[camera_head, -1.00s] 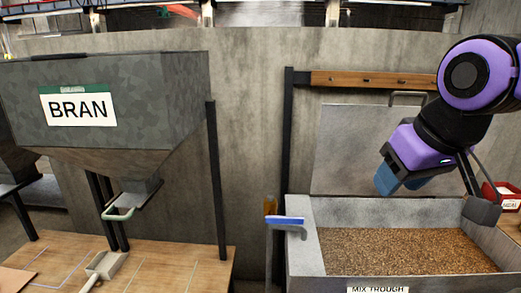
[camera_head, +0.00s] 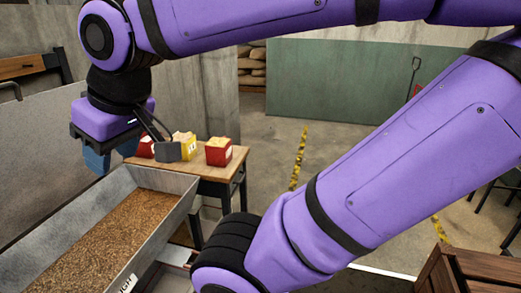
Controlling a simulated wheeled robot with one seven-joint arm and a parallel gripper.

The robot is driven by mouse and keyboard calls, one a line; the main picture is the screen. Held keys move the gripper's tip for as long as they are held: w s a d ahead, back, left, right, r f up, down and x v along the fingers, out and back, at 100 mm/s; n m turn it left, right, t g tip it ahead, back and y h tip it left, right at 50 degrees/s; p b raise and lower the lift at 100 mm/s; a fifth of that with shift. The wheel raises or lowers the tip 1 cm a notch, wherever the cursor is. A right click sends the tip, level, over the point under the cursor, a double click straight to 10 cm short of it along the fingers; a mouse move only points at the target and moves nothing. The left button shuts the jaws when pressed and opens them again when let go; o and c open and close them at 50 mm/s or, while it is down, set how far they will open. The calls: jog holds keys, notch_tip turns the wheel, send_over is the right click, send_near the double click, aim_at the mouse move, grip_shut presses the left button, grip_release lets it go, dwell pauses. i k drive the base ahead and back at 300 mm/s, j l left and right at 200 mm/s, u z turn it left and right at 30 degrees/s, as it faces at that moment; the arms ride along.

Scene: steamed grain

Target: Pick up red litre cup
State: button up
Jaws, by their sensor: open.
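Two red containers with pale yellowish contents are on a small wooden table (camera_head: 180,163) behind the trough. One red container (camera_head: 218,151) stands at the right end of the table, fully in view. The other red container (camera_head: 146,148) is at the left and partly covered by my gripper. I cannot tell which, if either, is the litre cup. My gripper (camera_head: 132,154) is open, at the left of the view. It hangs over the trough's far end and in front of the table in the picture. I see nothing held in it.
A yellow container (camera_head: 185,145) stands between the red ones, partly behind a gripper finger. The grain-filled trough (camera_head: 176,181) lies at the lower left. A wooden crate (camera_head: 462,272) is at the lower right. Open floor (camera_head: 275,165) with yellow-black tape lies beyond the table.

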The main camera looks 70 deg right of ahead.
aim_at(218, 151)
jog(key=z, duration=1.65)
jog(key=u, duration=0.4)
jog(key=j+u, duration=0.1)
jog(key=u, duration=0.35)
jog(key=i+u, duration=0.1)
jog(key=u, duration=0.3)
jog(key=z, duration=1.35)
